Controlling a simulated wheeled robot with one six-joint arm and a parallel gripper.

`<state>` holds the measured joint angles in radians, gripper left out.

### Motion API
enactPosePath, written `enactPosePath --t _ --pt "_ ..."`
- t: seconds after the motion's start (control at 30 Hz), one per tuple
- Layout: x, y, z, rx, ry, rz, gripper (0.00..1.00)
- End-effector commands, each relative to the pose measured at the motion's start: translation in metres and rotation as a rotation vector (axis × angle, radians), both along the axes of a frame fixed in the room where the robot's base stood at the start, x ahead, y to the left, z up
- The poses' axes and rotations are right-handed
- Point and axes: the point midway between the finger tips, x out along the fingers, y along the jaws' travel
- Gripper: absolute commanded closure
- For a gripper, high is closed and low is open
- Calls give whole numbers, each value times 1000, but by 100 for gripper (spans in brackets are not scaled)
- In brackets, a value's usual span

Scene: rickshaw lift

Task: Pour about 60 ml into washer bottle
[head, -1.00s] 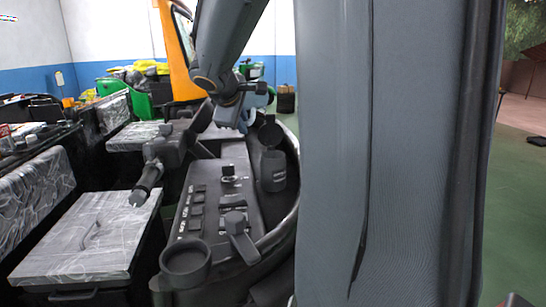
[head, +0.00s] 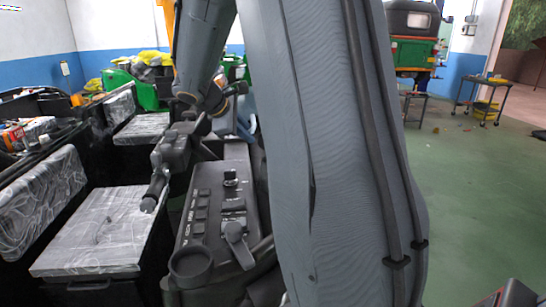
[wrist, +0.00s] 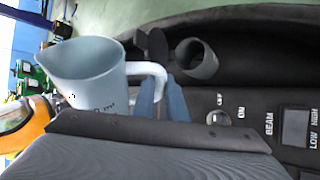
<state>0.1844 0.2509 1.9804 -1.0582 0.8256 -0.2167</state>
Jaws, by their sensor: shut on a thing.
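My gripper (wrist: 161,100) is shut on the handle of a grey-blue jug (wrist: 92,82) in the wrist view. The jug's mouth and spout show, with dark marks on its side; I cannot see its liquid level or judge its tilt. The washer bottle (wrist: 196,62), a dark cylinder with an open mouth, stands just beyond the gripper by the dashboard. A dark round cap (wrist: 157,46) is beside its mouth. The jug and bottle look apart. In the head view my arm hides the bottle and most of the gripper and jug.
The dashboard panel (head: 215,200) has switches and a round cup holder (head: 190,262). A black handlebar (head: 155,190) lies left of it, near plastic-covered seats (head: 100,235). Open green floor (head: 470,200) and a trolley (head: 482,100) are at right.

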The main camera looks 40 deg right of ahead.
Motion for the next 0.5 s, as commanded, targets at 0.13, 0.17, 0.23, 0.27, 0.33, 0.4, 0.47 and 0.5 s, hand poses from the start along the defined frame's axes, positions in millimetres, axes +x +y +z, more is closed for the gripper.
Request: enactPosePath --t 0.13,0.17,0.23,0.27,0.33,0.4,0.47,0.5 --pt "-3 -2 0 -20 56 -1 100" --pt "-3 -2 0 -21 61 -2 100" --pt "-4 -2 0 -23 66 -1 100" --pt "-4 -2 -1 -23 66 -1 100" --pt "-3 -2 -1 -23 65 -2 100" --pt "-3 -2 -1 -23 65 -2 100" --pt "-3 -2 -1 -23 65 -2 100" --pt "-4 -2 -1 -22 65 -1 100"
